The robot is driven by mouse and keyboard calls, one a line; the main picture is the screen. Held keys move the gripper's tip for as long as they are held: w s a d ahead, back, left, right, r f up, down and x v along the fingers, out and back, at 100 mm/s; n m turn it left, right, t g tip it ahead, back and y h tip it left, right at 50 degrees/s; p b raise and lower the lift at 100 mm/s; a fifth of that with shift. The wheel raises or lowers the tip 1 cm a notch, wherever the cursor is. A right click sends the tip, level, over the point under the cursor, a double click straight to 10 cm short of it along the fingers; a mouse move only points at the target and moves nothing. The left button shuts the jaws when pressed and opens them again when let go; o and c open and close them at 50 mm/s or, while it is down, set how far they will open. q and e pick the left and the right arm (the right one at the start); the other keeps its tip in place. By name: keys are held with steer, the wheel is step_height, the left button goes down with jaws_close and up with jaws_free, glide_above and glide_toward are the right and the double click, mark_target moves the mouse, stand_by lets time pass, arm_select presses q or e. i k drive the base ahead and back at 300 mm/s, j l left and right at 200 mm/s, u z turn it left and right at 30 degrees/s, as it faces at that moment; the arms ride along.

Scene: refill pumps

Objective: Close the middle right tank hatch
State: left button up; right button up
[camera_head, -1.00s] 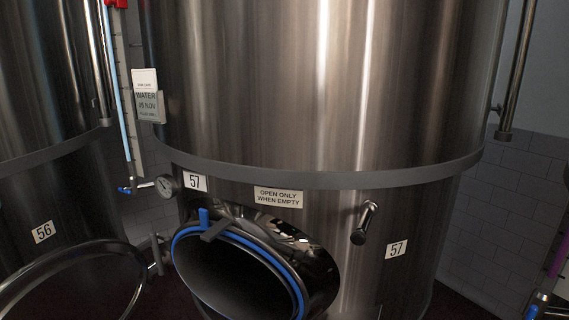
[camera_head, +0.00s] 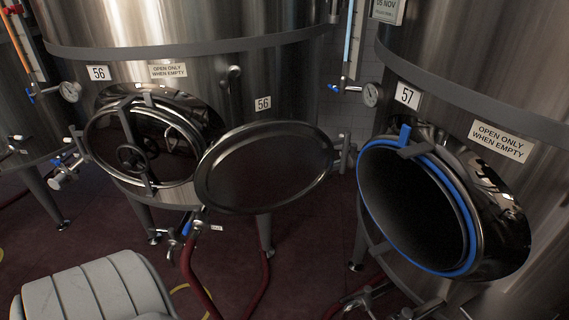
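Tank 57 (camera_head: 535,185) stands at the right in the head view. Its round hatch opening (camera_head: 415,210) is uncovered and dark inside, ringed by a blue seal with a blue tab at the top. A round dark hatch door (camera_head: 265,168) with a metal rim is swung out to the left, on a hinge (camera_head: 345,155) at tank 57's left side. Tank 56 (camera_head: 190,35) stands at centre left. Its hatch (camera_head: 130,157) has a handwheel and clamp bars across it and appears closed. Neither of my grippers is in view.
A pale ribbed object (camera_head: 95,290) is at the bottom left. Red hoses (camera_head: 190,270) run below the open door. Tank legs and valves stand near the dark red floor (camera_head: 310,235). Gauges and thin pipes stick out beside the tanks.

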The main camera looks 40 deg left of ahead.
mark_target(265, 166)
steer(key=j+z, duration=0.3)
steer(key=j, duration=0.15)
steer(key=k+j+z, duration=0.15)
steer(key=j+z, duration=0.15)
steer(key=j, duration=0.15)
steer(key=k+j+z, duration=0.1)
steer(key=j+z, duration=0.2)
steer(key=k+j, duration=0.2)
steer(key=j, duration=0.25)
steer(key=k+j+z, duration=0.1)
steer(key=j, duration=0.4)
steer(key=k+j, duration=0.25)
steer(key=j, duration=0.2)
steer(key=k+j, duration=0.2)
steer(key=j, duration=0.25)
steer(key=k+j+z, duration=0.1)
steer(key=j, duration=0.35)
steer(key=k+j, duration=0.3)
steer(key=j, duration=0.15)
steer(key=k+j+z, duration=0.1)
steer(key=j, duration=0.35)
steer(key=k+j, duration=0.3)
steer(key=j+z, duration=0.05)
steer(key=j, duration=0.1)
